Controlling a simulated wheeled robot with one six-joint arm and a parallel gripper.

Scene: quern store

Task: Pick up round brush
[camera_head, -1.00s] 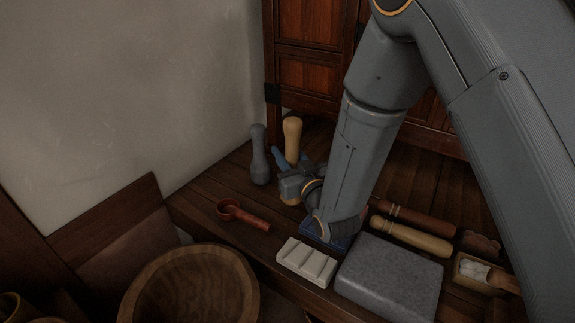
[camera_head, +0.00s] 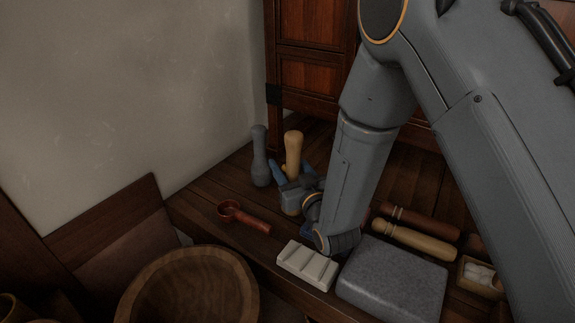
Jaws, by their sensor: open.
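An upright thing with a pale wooden handle (camera_head: 293,145) stands on the dark wooden bench, beside a grey pestle-shaped piece; it looks like the round brush, but its bristles cannot be made out. My gripper (camera_head: 291,174) is low in front of it, with blue fingers apart, one at each side of the handle's lower part. The gripper body hides much of the thing's lower half. Whether the fingers touch it cannot be told.
The grey pestle-shaped piece (camera_head: 260,157) stands close left. A wooden bowl (camera_head: 190,285) is below left. A cabinet (camera_head: 312,62) stands behind.

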